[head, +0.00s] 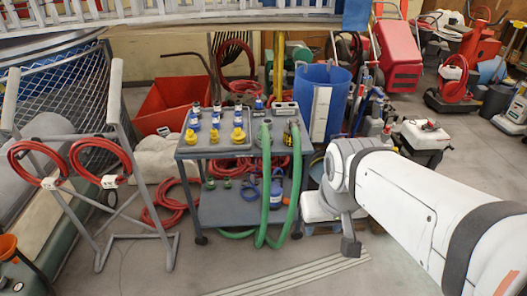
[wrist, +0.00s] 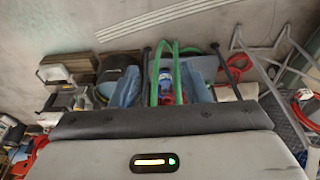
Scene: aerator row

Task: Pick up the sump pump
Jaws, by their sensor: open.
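The sump pump appears to be the small blue body (head: 277,188) on the lower shelf of the grey cart (head: 220,150), framed by green hose (head: 264,190) in the head view. In the wrist view a small blue and white shape (wrist: 165,79) between the green hose strands looks like the same pump, partly hidden. My gripper (wrist: 162,90) is open, with its two blue jaws to either side of that shape in the picture. The jaws hold nothing that I can see, and the distance to the pump is unclear.
Yellow and blue fittings (head: 238,134) stand on the cart top. A blue barrel (head: 323,90) is behind the cart's right end. A metal rack (head: 115,150) with red hose coils stands left. The floor in front of the cart is open.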

